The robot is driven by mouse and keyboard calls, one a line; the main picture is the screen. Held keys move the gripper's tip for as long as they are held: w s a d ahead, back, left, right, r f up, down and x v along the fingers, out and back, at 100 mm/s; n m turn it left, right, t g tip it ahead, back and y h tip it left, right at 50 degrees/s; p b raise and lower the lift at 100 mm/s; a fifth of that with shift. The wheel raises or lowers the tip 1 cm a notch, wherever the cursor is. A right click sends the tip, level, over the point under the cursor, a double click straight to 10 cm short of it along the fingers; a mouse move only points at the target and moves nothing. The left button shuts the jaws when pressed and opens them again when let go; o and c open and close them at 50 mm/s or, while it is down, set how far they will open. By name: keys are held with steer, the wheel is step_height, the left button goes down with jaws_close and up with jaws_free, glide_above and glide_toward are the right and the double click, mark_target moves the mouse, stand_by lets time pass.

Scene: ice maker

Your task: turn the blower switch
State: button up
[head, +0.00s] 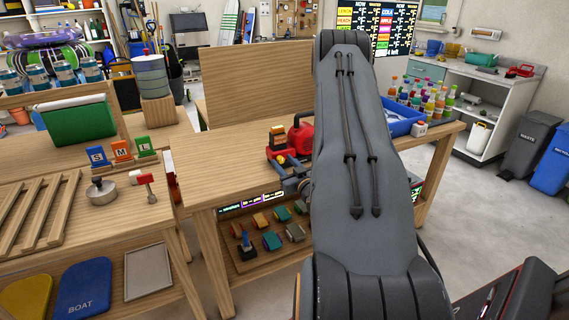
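A red and dark machine (281,150) with a rounded red part (300,136) stands on the middle wooden table, just left of my arm. It may be the blower, but I cannot tell for sure. My grey arm covers its right side and the table behind. No switch can be made out clearly. A red-topped lever (146,180) stands at the right edge of the left table; I cannot tell what it works. My gripper is not visible; the arm link hides whatever lies beyond it.
The middle table (215,150) has bare wood left of the machine. A blue tray (398,124) with colourful bottles stands at its right end. Toy-like blocks lie on the shelf (250,262) below. The left table (150,225) is close by. Bins (528,145) stand far right.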

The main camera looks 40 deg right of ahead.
steer(key=shift+c, duration=0.2)
jaws_close()
